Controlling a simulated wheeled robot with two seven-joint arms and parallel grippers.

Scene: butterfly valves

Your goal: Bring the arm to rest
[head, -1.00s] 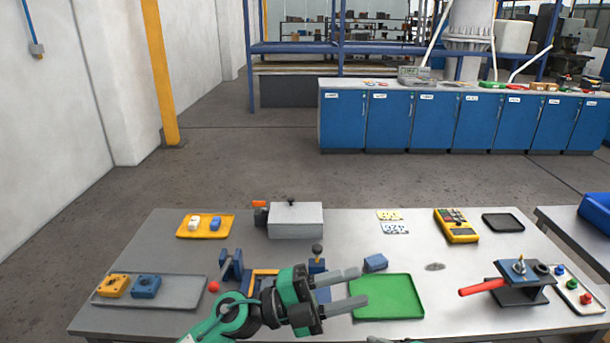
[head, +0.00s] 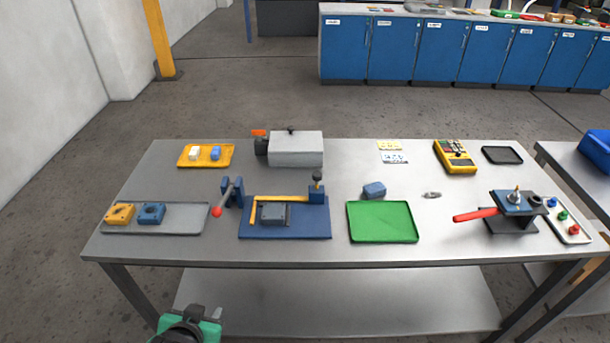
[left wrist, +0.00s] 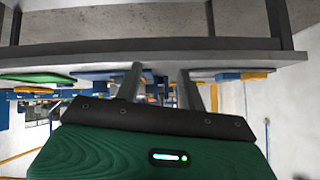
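My left gripper (head: 198,314) is low at the bottom left of the head view, in front of the table's near edge and clear of everything on the table. In the left wrist view its two grey fingers (left wrist: 160,76) stand apart with nothing between them, so it is open and empty. That view looks upside down, with the table edge (left wrist: 160,52) across the top, beyond the fingers. My right gripper shows in neither view now.
Floor in front of the table's left leg is open.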

